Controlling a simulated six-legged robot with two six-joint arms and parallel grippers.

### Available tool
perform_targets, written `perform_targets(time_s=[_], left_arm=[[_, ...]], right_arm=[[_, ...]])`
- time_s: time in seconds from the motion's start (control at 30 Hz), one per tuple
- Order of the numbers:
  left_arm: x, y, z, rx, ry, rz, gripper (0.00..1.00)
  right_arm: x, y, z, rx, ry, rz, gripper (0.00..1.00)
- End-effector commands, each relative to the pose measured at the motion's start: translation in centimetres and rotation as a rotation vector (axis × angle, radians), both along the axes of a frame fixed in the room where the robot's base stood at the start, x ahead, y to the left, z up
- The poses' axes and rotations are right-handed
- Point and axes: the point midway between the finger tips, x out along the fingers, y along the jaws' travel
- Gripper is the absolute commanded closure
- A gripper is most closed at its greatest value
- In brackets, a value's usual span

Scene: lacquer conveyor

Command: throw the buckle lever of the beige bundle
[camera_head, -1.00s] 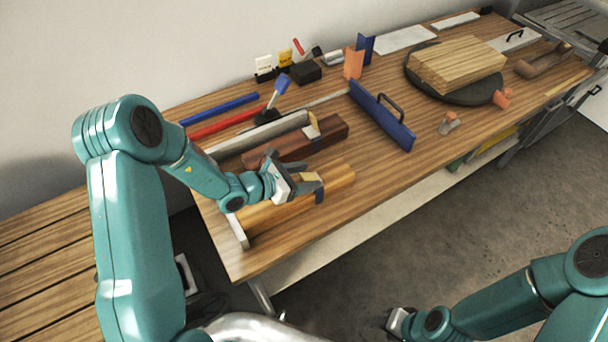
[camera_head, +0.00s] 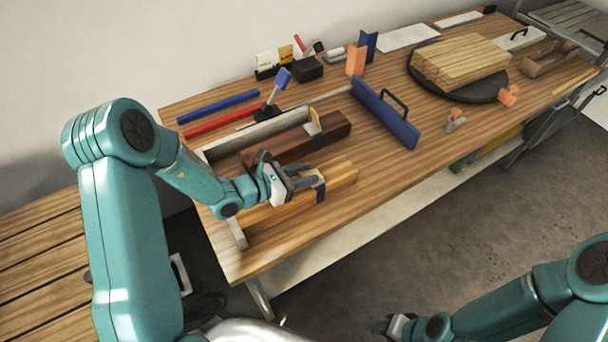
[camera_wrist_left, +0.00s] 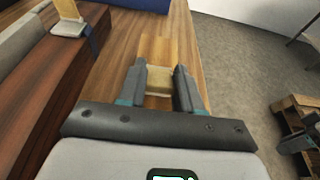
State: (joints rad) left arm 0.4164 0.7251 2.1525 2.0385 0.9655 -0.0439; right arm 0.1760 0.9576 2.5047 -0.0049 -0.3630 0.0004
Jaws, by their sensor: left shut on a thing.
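The beige bundle (camera_head: 340,178) is a bar of pale yellow wood near the table's front left edge, with a dark strap around it. Its buckle lever is a small tan block (camera_wrist_left: 160,79) between the fingers of my left gripper (camera_wrist_left: 160,88) in the wrist view. In the head view my left gripper (camera_head: 306,182) is low over the bundle, shut on the lever, and its fingers hide most of it. My right gripper (camera_head: 398,326) is at the bottom, off the table and over the floor; its fingers are too small to read.
The dark brown bundle (camera_head: 290,145) lies just behind, its own tan lever (camera_head: 315,120) standing up. Blue (camera_head: 218,106) and red (camera_head: 220,124) rods lie behind that. A blue fence with a handle (camera_head: 385,115) stands to the right. The table's front middle is clear.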

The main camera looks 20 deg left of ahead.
Motion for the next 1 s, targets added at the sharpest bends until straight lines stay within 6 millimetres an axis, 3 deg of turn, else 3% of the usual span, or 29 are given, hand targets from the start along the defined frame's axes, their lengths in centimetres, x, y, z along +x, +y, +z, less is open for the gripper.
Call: perform_targets(time_s=[0.03, 0.1, 0.57, 0.77, 1.0], left_arm=[[0.0, 0.0, 0.0, 0.0, 0.0, 0.001, 0.56], [0.0, 0.0, 0.0, 0.0, 0.0, 0.001, 0.4], [-0.3, 0.3, 0.1, 0.0, 0.0, 0.002, 0.4], [-2.9, 2.6, 0.9, 0.001, -0.001, 0.007, 0.4], [-7.9, 6.5, 2.7, 0.002, -0.001, 0.009, 0.4]], right_arm=[[0.0, 0.0, 0.0, 0.0, 0.0, 0.0, 0.57], [0.0, 0.0, 0.0, 0.0, 0.0, 0.0, 0.57], [0.0, 0.0, -0.1, 0.0, 0.0, 0.0, 0.57], [0.0, 0.0, -0.8, 0.0, 0.0, 0.0, 0.57], [0.0, 0.0, -1.5, 0.0, 0.0, 0.0, 0.57]])
